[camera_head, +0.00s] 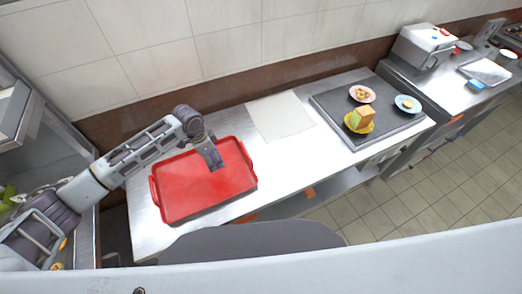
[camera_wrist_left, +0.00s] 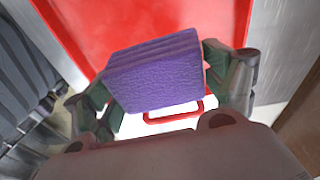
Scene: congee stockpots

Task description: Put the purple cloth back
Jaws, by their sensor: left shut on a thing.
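The purple cloth (camera_wrist_left: 155,75) is a folded, thick block in the left wrist view, held between the two fingers of my left gripper (camera_wrist_left: 165,95). In the head view my left gripper (camera_head: 212,158) hangs over the right part of a red tray (camera_head: 190,195), and the cloth is hidden there behind the gripper. The red tray also shows behind the cloth in the left wrist view (camera_wrist_left: 75,22). I cannot tell the exact height of the cloth above the tray. My right gripper is not in view.
A white sheet (camera_head: 279,115) lies on the steel counter behind the tray. A dark grey board (camera_head: 385,125) to the right holds a yellow plate (camera_head: 359,127) with food, a pink plate (camera_head: 362,98) and a blue plate (camera_head: 407,107). A steel appliance (camera_head: 424,48) stands farther right.

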